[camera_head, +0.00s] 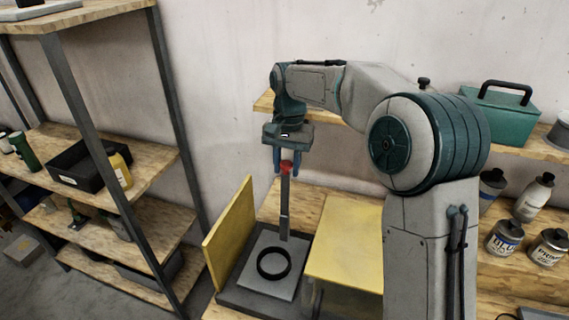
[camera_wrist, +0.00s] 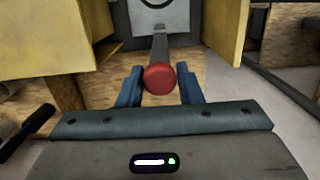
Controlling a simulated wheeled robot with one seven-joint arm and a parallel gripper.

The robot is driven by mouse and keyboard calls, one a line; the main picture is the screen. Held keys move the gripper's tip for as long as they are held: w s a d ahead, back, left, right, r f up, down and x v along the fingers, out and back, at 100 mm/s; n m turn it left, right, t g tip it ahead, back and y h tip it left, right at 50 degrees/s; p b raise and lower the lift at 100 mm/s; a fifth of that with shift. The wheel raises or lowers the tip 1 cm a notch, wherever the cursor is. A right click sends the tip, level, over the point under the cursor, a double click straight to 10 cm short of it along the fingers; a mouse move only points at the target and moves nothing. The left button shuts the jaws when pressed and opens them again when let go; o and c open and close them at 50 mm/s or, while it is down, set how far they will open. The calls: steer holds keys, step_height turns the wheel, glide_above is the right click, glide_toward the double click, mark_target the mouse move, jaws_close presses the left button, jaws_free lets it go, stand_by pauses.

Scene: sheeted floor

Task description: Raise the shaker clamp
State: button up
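The shaker clamp is an upright grey bar (camera_head: 285,213) with a red knob (camera_head: 286,168) at its top; the knob also shows round and close in the wrist view (camera_wrist: 159,78). The bar stands at the back of a grey plate (camera_head: 257,283) that bears a black ring (camera_head: 274,263). My gripper (camera_head: 287,164) points down over the bar, its blue fingers on either side of the knob. The bar's lower end meets the plate's back edge.
A yellow panel (camera_head: 230,233) stands left of the plate, and a yellow box-like cover (camera_head: 345,240) is close on its right. Paint cans (camera_head: 505,238) and a green toolbox (camera_head: 500,115) are at the right. A shelf rack (camera_head: 95,150) stands at the left. The plate's ring is empty.

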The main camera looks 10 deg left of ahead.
steer(key=shift+o, duration=0.9)
steer(key=shift+w, duration=0.15)
step_height(320, 180, up, 14)
steer(key=w, duration=0.1)
steer(key=shift+w+d+f, duration=0.15)
steer(key=shift+d+f, duration=0.05)
steer(key=shift+a, duration=0.1)
